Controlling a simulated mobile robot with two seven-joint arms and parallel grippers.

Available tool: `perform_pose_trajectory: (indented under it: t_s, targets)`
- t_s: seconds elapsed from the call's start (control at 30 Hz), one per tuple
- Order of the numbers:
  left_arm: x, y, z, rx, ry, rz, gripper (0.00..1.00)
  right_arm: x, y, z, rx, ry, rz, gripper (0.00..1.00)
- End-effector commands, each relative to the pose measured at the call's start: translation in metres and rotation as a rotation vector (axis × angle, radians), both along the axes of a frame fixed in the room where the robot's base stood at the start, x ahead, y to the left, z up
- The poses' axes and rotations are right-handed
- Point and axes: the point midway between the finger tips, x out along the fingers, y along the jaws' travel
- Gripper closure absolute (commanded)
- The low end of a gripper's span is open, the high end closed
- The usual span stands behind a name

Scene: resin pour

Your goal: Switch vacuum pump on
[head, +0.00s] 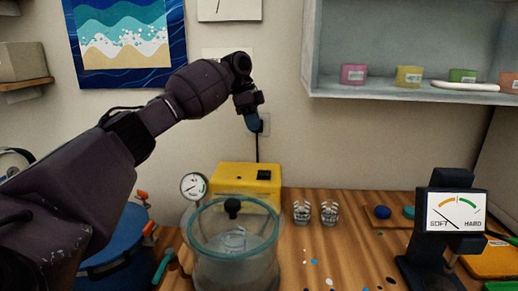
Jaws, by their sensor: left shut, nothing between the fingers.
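The vacuum pump is a yellow box (247,180) on the wooden bench against the back wall. A black switch (264,175) sits on its upper right part; I cannot tell its position. A black cord runs from the pump up to a wall outlet (265,124). My left gripper (253,124) is shut and empty, pointing down above the pump and apart from it, in front of the outlet area. A clear round chamber (235,262) with a black knob stands in front of the pump and hides its lower part. My right gripper is out of view.
A round gauge (193,186) stands left of the pump. A blue pot (128,238) with orange clamps is at the left. Two small clear cups (302,212) stand right of the pump. A soft-hard dial tester (456,211) is at the right. A shelf (400,92) overhangs the upper right.

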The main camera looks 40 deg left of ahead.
Motion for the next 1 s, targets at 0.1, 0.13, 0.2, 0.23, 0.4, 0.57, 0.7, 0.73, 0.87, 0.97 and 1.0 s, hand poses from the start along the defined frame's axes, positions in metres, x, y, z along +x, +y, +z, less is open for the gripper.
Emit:
perform_pose_trajectory:
  t_s: [0.1,0.13,0.2,0.23,0.4,0.57,0.7,0.73,0.87,0.97,1.0]
  targets:
    - [0.001,-0.004,-0.016,0.001,0.006,0.000,1.00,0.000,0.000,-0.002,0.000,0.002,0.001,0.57]
    - [0.002,-0.005,-0.021,0.001,0.006,0.000,1.00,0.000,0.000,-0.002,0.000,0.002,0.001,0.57]
    - [0.003,-0.008,-0.033,0.002,0.007,-0.001,1.00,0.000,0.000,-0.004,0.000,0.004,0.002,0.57]
    - [0.004,-0.009,-0.038,0.001,0.006,-0.001,1.00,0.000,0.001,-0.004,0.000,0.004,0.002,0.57]
    - [0.007,-0.018,-0.067,0.000,0.007,-0.002,1.00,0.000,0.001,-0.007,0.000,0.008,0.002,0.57]
    - [0.010,-0.025,-0.093,0.001,0.006,-0.001,1.00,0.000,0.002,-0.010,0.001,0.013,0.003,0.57]
    - [0.008,-0.026,-0.112,0.001,0.006,0.000,1.00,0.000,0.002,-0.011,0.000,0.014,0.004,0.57]
    - [0.008,-0.026,-0.116,0.001,0.006,0.000,1.00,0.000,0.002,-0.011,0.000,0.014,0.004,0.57]
    - [0.007,-0.027,-0.126,0.000,0.005,0.000,1.00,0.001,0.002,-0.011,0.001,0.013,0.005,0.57]
    - [0.006,-0.028,-0.130,0.000,0.002,0.000,1.00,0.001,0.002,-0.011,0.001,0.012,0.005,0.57]
    - [0.006,-0.028,-0.131,0.000,0.002,0.000,1.00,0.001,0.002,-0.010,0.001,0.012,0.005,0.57]
